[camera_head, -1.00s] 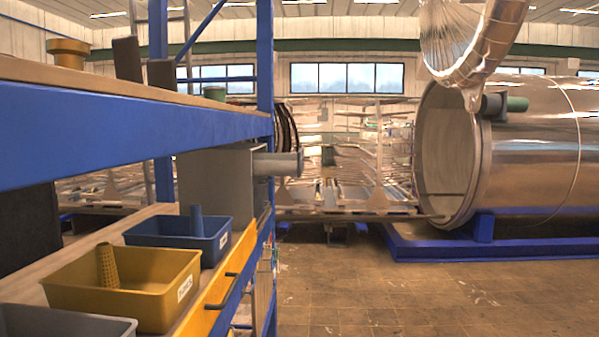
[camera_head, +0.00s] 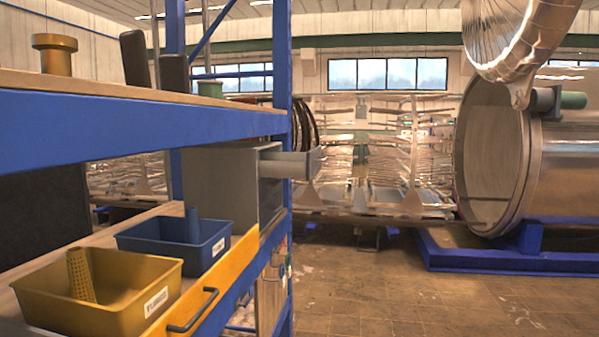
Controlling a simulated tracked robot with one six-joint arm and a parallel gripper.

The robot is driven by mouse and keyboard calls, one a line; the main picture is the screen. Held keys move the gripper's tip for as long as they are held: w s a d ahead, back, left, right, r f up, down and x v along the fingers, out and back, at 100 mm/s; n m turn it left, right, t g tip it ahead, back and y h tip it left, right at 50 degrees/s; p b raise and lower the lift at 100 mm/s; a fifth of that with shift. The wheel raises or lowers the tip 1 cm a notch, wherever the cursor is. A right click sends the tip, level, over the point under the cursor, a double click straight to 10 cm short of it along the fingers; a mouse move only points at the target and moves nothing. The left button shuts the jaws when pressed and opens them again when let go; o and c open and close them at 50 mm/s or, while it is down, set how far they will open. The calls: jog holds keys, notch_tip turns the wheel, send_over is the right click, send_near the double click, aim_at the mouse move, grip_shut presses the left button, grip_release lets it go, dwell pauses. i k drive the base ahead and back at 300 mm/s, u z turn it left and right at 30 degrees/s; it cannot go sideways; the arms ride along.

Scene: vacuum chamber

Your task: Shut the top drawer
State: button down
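A grey cabinet (camera_head: 215,185) stands on the blue shelving unit. A small grey drawer (camera_head: 298,164) sticks out of its right side, past the blue upright, and is open. I cannot tell from this view which of the two is the top drawer. My gripper is not in view.
A yellow bin (camera_head: 123,290) and a blue bin (camera_head: 165,247) stand on the lower shelf. A blue beam (camera_head: 130,130) crosses close in front at left. A large metal chamber (camera_head: 490,175) on a blue base stands at right. The tiled floor (camera_head: 400,300) between is clear.

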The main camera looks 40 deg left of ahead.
aim_at(302, 166)
jog(key=u, duration=0.25)
jog(key=i, duration=0.75)
jog(key=u, duration=0.5)
jog(key=i, duration=0.75)
jog(key=u, duration=0.6)
jog(key=i, duration=0.7)
jog(key=u, duration=0.85)
jog(key=i, duration=0.55)
jog(key=u, duration=0.65)
jog(key=i, duration=0.45)
jog(key=u, duration=0.35)
